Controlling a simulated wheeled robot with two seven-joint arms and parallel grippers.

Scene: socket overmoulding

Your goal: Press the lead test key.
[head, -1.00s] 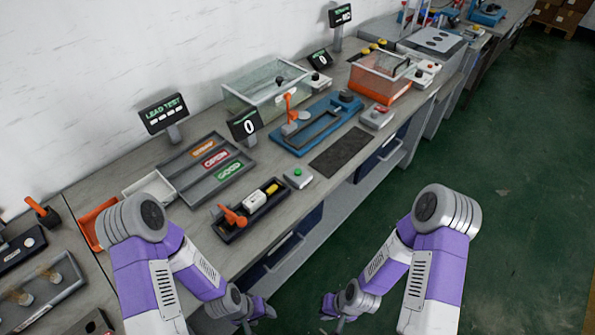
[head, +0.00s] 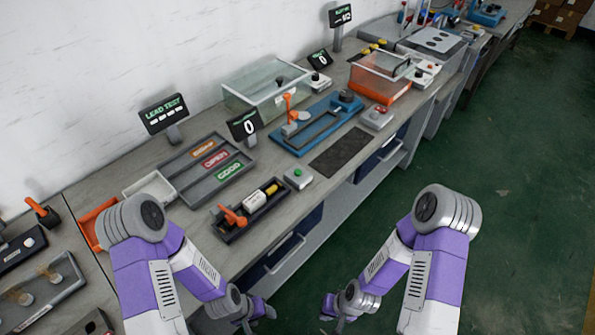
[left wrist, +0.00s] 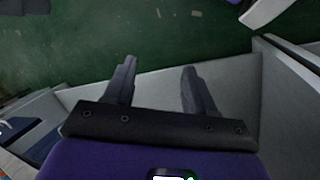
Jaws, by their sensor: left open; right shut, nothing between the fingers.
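The lead test key appears to be the green button on a small grey box (head: 298,178) near the bench's front edge. A LEAD TEST display (head: 164,113) stands at the back, its readout showing dashes. A black test fixture (head: 251,210) with an orange lever lies left of the button box. My left gripper (head: 262,310) is low in front of the bench, below the top and away from the button; its fingers are apart and empty in the left wrist view (left wrist: 158,88). My right gripper (head: 335,312) is also low, to its right, apart from everything.
A sorting tray (head: 174,174) with labelled lanes lies behind the fixture. A second display reading 0 (head: 244,125), a blue lever fixture (head: 318,124) and a dark mat (head: 341,147) are beyond. The green floor (head: 480,200) at right is clear.

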